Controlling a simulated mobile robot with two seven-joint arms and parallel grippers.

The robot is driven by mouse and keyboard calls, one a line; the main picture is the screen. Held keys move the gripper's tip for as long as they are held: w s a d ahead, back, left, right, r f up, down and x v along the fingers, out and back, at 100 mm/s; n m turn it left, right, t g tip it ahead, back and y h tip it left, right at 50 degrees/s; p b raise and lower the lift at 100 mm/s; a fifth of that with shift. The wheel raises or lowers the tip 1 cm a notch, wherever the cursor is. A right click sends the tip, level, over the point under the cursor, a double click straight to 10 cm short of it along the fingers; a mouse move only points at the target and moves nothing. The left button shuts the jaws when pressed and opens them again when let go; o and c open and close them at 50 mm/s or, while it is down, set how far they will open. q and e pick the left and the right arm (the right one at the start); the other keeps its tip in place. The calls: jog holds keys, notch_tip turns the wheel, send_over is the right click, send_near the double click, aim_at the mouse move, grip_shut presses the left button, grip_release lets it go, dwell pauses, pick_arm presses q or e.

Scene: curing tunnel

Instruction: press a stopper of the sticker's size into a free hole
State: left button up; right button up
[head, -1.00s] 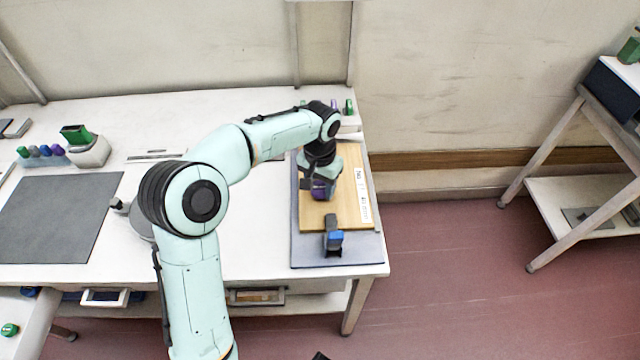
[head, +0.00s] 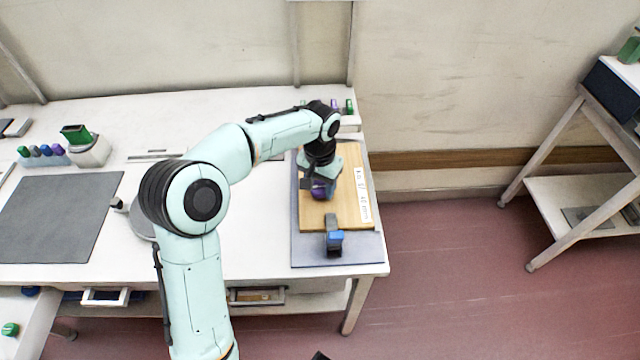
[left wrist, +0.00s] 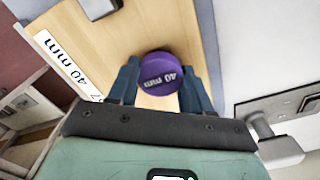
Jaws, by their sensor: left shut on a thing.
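My left gripper (head: 322,187) is over the wooden board (head: 347,215), its jaws shut on a purple stopper (head: 320,194). In the left wrist view the stopper (left wrist: 160,72) sits between the two blue-grey fingers (left wrist: 158,84), and its round top reads "40 mm". A white sticker (head: 363,195) lies along the board's right edge; in the left wrist view the sticker (left wrist: 66,64) also reads "40 mm". The stopper's underside and the board beneath it are hidden, so I cannot tell if it is in a hole. My right gripper does not show.
A dark clamp with a blue part (head: 334,238) sits at the board's front edge. The board lies on a blue-grey mat (head: 340,256). Several coloured stoppers (head: 42,151) stand at the left beside a green-topped device (head: 88,148). A grey mat (head: 58,215) there is bare.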

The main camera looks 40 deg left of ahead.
pick_arm(q)
jog(key=shift+f, duration=0.4)
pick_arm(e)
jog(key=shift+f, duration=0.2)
pick_arm(q)
jog(key=o, duration=1.5)
jog(key=shift+r+p, duration=2.3)
jog(key=shift+r, duration=1.2)
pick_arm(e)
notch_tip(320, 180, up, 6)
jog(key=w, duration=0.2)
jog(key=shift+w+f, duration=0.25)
